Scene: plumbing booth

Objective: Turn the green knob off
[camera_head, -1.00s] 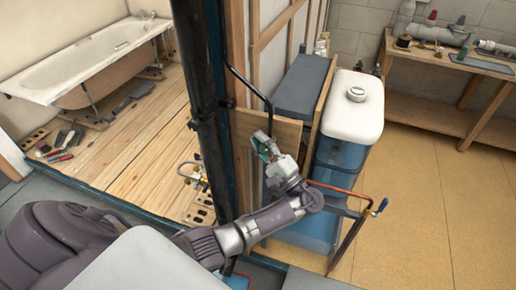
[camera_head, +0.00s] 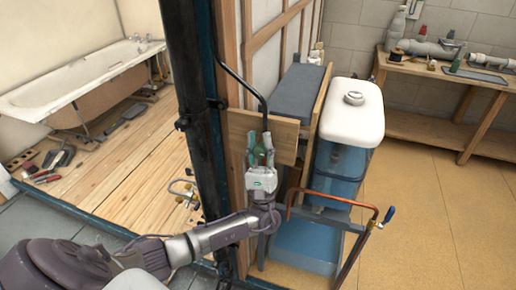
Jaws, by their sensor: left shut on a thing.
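The green knob (camera_head: 260,156) is on the wooden board (camera_head: 285,140) fixed beside the dark upright, below the black pipe. My left gripper (camera_head: 260,150) is in front of the board with its fingers pointing up, one on each side of the knob, and is shut on it. The fingers and the wrist hide part of the knob, so its exact angle cannot be told. My right gripper is not in view.
A thick black upright pipe (camera_head: 190,100) stands just left of my arm. A workbench (camera_head: 450,75) stands at the back right.

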